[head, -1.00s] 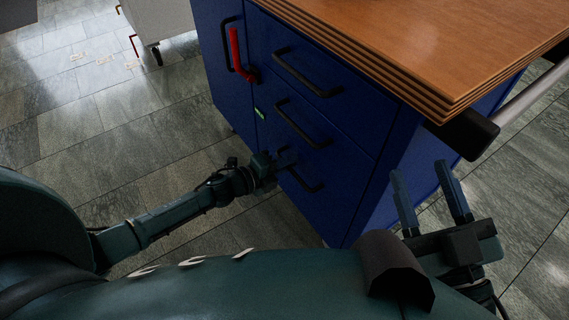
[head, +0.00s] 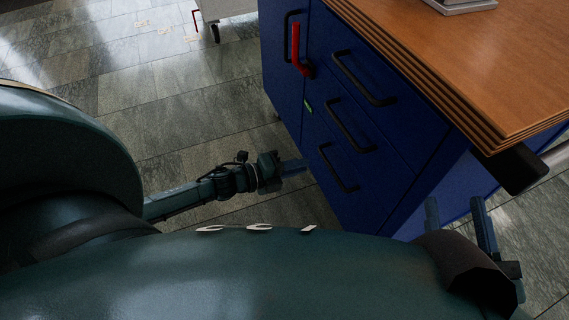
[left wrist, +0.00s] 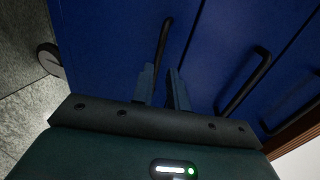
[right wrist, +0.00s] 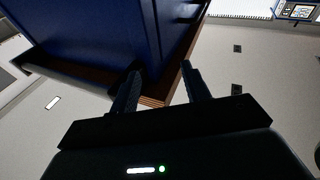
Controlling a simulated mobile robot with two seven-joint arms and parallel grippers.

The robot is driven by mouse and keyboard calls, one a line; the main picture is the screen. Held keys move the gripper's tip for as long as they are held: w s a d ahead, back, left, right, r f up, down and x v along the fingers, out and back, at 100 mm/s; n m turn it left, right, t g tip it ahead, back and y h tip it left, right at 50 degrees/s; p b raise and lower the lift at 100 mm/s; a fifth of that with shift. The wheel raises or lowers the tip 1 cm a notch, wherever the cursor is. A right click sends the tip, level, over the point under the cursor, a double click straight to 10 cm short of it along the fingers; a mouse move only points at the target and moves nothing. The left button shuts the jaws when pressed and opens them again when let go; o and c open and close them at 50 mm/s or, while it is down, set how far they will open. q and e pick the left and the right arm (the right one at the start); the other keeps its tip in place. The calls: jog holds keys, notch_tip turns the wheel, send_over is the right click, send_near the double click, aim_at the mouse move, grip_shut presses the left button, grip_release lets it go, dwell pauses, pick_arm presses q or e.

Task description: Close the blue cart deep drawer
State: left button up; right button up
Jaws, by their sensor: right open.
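The blue cart (head: 395,190) has a column of drawers with black bar handles and a door with a red-marked handle beside it. Its lowest, deep drawer has a black handle (head: 337,168), and its front looks about flush with those above. My left gripper (head: 303,166) is just left of that handle, apart from it. In the left wrist view its fingers (left wrist: 160,82) have a narrow gap, with a black handle (left wrist: 163,42) beyond their tips. My right gripper (head: 458,220) is open and empty by the cart's right side, partly hidden by my arm.
The cart's wooden top (head: 480,60) overhangs its front. A black-ended push bar (head: 515,168) sticks out at the right. A pale wheeled cabinet (head: 228,8) stands at the far back. The tiled floor (head: 180,110) left of the cart is clear.

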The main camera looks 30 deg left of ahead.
pick_arm(q)
jog(key=shift+p+v, duration=0.35)
jog(key=shift+v, duration=1.65)
jog(key=shift+f, duration=0.1)
